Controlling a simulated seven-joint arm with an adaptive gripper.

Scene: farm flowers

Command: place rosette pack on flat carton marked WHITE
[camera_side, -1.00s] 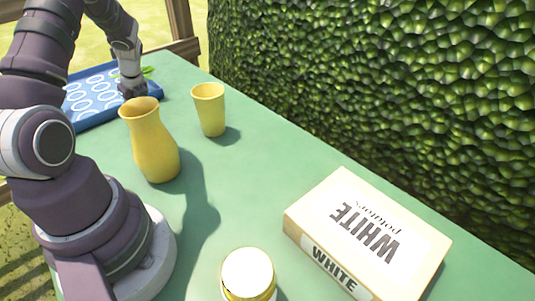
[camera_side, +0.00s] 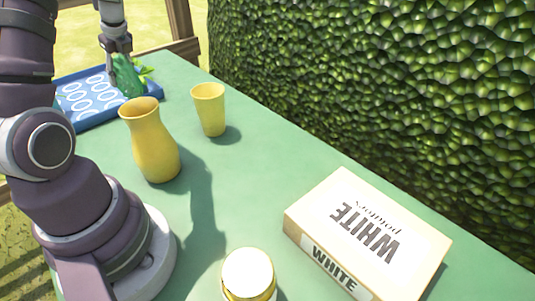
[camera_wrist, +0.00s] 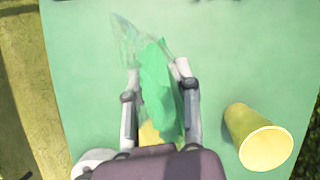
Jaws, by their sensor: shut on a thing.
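The rosette pack (camera_side: 127,76) is a green leafy bundle in a clear wrap. It is in my gripper (camera_side: 117,54), raised above the blue tray at the far left in the side view. In the wrist view the pack (camera_wrist: 158,80) lies between the two fingers of my gripper (camera_wrist: 158,85), which is shut on it; its clear sleeve spreads towards the top left. The flat carton (camera_side: 340,225), marked WHITE in dark letters, lies on the green table at the front right. Its top is bare, and it is well apart from my gripper.
A yellow vase (camera_side: 150,140) and a yellow cup (camera_side: 210,110) stand between the blue tray (camera_side: 92,120) and the carton. A jar with a white lid (camera_side: 248,272) stands at the front edge. A hedge (camera_side: 380,90) runs along the right. The table's middle is clear.

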